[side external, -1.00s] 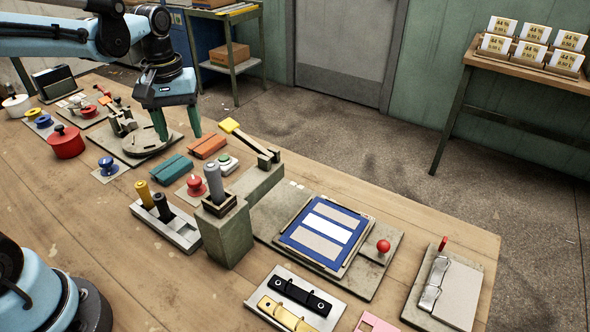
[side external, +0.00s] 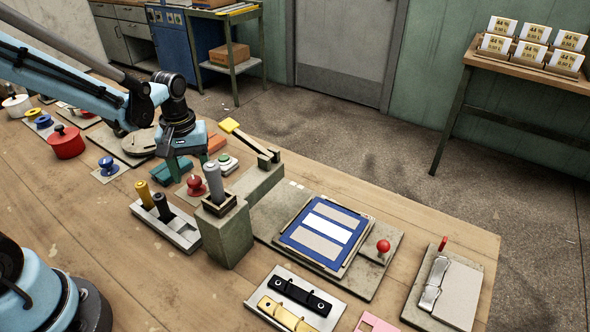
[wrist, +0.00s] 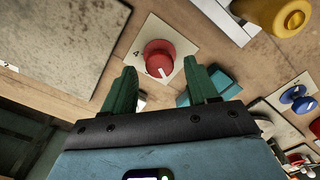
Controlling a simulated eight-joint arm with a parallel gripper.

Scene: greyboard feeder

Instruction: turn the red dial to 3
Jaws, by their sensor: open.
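The red dial (side external: 195,184) sits on a small pale plate on the bench in the side view. In the wrist view the red dial (wrist: 158,54) is on a pale plate (wrist: 184,42) with a dark "4" beside it; a white pointer line on its face points toward my gripper. Other marks are too small or hidden to read. My gripper (side external: 188,166) hangs above and just behind the dial, its green fingers pointing down. In the wrist view my gripper (wrist: 163,72) is open and empty, its fingers to either side of the dial's near edge, with no contact visible.
A green button (side external: 224,161) and teal block (side external: 170,169) are close by. A blue knob (side external: 108,165) is to the left.

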